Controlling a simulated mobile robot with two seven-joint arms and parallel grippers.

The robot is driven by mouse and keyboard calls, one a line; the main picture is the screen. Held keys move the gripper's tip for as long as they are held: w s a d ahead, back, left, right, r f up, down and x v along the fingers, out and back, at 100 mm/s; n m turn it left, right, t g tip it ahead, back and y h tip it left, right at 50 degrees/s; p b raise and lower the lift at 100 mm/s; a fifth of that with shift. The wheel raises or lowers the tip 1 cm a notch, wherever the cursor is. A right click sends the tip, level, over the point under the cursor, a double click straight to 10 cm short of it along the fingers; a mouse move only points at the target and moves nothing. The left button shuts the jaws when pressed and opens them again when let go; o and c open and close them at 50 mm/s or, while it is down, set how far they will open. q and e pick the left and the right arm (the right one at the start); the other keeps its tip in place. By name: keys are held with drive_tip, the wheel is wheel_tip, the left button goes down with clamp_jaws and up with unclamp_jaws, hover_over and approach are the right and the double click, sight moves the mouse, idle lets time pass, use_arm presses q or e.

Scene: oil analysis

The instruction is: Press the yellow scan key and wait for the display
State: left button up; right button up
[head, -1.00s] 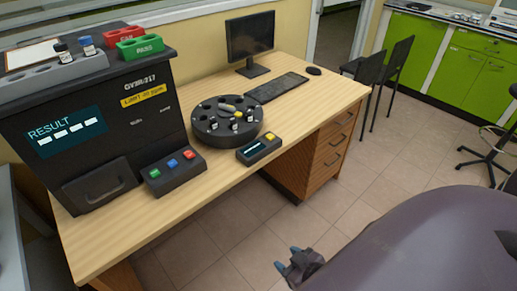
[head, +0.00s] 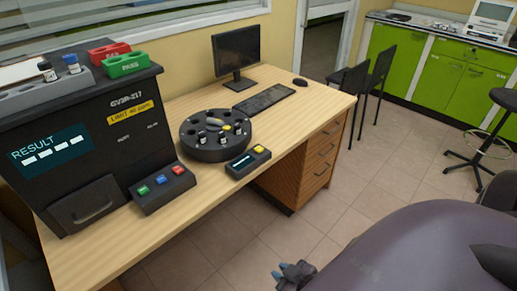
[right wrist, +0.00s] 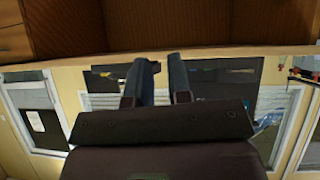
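The yellow scan key (head: 259,149) is on a small black scanner box (head: 236,172) near the table's front edge. The box has a small lit display (head: 242,162) with pale marks too small to read. My right gripper (head: 279,271) is low in the head view, in front of the table and well apart from the key. In the right wrist view its two fingers (right wrist: 162,82) stand apart with nothing between them. My left gripper is out of view.
A black analyser (head: 90,125) shows RESULT and dashes, with a green, blue and red key box (head: 165,195) before it. A round vial carousel (head: 216,152) stands behind the scanner. A monitor (head: 237,50) and keyboard (head: 263,99) are farther back.

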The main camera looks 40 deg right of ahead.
clamp_jaws()
drive_tip(key=shift+w, duration=0.1)
idle(1.2)
